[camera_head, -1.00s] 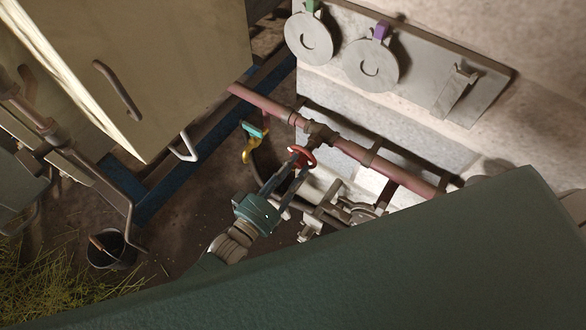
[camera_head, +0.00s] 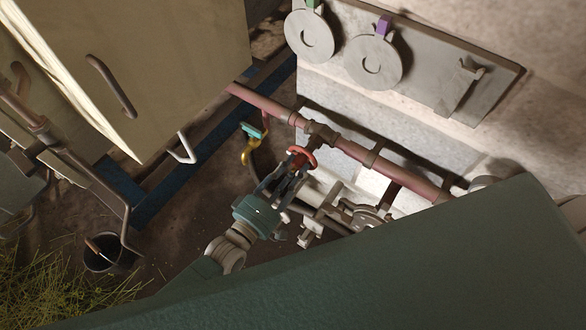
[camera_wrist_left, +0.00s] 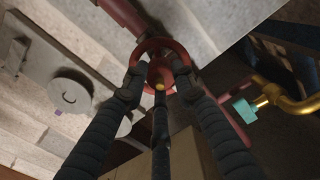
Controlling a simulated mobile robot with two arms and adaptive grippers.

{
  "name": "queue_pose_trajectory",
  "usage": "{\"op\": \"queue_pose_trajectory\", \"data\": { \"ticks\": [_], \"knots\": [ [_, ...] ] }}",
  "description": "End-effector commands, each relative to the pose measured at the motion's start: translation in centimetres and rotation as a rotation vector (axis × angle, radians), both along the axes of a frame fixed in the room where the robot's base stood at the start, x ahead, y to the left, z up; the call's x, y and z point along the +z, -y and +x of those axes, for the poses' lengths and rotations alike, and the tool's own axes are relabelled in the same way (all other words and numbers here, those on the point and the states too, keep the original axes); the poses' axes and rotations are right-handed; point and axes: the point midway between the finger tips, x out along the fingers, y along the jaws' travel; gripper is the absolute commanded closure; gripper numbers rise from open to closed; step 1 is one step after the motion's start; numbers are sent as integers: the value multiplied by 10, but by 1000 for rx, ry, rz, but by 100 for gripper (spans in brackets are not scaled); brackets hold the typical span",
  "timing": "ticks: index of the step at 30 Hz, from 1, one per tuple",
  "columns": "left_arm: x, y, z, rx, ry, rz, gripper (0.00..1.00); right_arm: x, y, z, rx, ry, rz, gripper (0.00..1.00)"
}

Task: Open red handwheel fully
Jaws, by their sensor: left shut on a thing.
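The red handwheel (camera_head: 302,156) sits on the reddish pipe (camera_head: 345,146) along the wall. My left gripper (camera_head: 292,168) is shut on the handwheel. In the left wrist view its dark ribbed fingers (camera_wrist_left: 158,85) reach the wheel from below, lying at its rim and hub. The fingers hide part of the wheel. My right gripper is not in view.
A brass tap with a teal handle (camera_head: 250,138) is close left of the handwheel. A grey panel with round discs (camera_head: 373,63) is on the wall above. A cream cabinet (camera_head: 175,50) stands left. A dark bucket (camera_head: 110,254) is on the ground, lower left.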

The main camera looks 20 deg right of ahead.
Motion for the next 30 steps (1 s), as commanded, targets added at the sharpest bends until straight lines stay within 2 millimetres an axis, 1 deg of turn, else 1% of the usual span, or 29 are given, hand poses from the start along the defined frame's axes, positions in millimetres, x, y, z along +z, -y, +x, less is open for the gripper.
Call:
{"op": "queue_pose_trajectory", "data": {
  "ticks": [1, 8, 9, 11, 12, 20, 23, 26, 30],
  "knots": [
    [-3, 1, -3, -3, -8, 4, 99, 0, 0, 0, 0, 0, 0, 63],
    [-3, 1, -3, -4, -7, 3, 99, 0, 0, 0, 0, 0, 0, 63],
    [-3, 1, -3, -4, -7, 3, 69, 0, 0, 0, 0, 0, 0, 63],
    [-3, 1, -3, -4, -7, 3, 57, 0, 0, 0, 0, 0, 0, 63],
    [-3, 1, -3, -3, -7, 3, 54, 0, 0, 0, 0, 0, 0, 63],
    [-1, 0, -2, -2, -3, 1, 54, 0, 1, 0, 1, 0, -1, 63],
    [-2, -5, -5, -1, -4, 1, 54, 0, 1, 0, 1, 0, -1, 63],
    [-2, -16, -14, -1, -4, 2, 54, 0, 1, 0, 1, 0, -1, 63],
    [-3, -39, -32, -2, -6, 3, 54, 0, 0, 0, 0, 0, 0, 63]
  ]
}}
